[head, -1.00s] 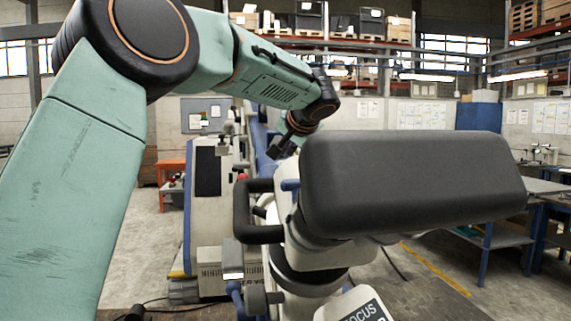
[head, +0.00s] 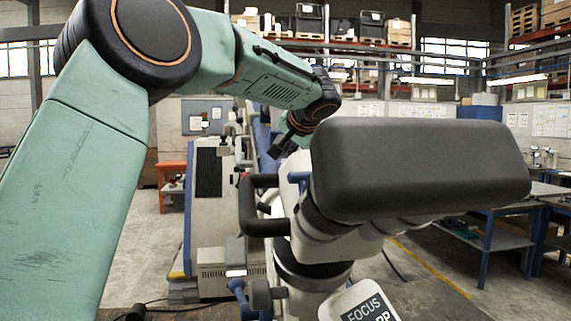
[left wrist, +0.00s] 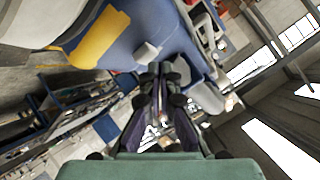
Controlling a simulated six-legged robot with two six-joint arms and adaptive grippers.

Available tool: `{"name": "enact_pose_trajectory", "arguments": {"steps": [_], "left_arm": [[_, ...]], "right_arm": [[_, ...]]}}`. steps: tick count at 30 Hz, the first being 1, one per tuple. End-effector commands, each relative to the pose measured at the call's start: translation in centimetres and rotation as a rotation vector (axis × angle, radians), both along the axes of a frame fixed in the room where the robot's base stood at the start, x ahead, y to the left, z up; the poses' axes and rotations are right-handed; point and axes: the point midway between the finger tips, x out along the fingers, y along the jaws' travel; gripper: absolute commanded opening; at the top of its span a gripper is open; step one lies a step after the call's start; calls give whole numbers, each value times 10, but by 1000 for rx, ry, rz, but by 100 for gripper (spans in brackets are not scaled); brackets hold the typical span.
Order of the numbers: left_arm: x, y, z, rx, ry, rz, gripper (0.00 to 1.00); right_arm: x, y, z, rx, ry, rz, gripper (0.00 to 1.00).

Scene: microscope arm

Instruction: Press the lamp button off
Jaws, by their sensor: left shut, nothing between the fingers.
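The microscope has a long dark head (head: 425,170) over a white and black body (head: 310,265) with a black loop handle (head: 246,205). A label reading FOCUS (head: 368,308) is at the bottom. My left gripper (head: 274,152) points down just left of the dark head, above the loop handle. In the left wrist view my gripper (left wrist: 160,72) is shut and empty, its tips in front of a blue and white body (left wrist: 165,35). A small red spot (head: 244,175) shows by the handle; I cannot tell whether it is the lamp button, which I cannot make out otherwise.
A white and blue cabinet (head: 212,215) stands behind the microscope at left. A blue-legged workbench (head: 490,235) is at right, and an orange stand (head: 170,180) at left. Open floor (head: 145,250) shows between my left arm and the cabinet.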

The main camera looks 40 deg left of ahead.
Motion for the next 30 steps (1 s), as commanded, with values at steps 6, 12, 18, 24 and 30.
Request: {"name": "enact_pose_trajectory", "arguments": {"steps": [6, 12, 18, 24, 30], "left_arm": [[0, 0, 0, 0, 1, 0, 0], [0, 0, 0, 0, 1, 0, 0], [1, 0, -2, 0, 1, 0, 0], [1, 1, -4, 0, 1, 0, 0], [1, 1, -6, 0, 1, 0, 0]], "right_arm": [[0, 0, 0, 0, 0, 0, 40], [0, 0, -1, 0, 0, 0, 40], [0, 0, -3, 0, 0, 0, 40], [0, 0, -5, 0, 0, 0, 40], [0, 0, -7, 0, 0, 0, 40]]}}
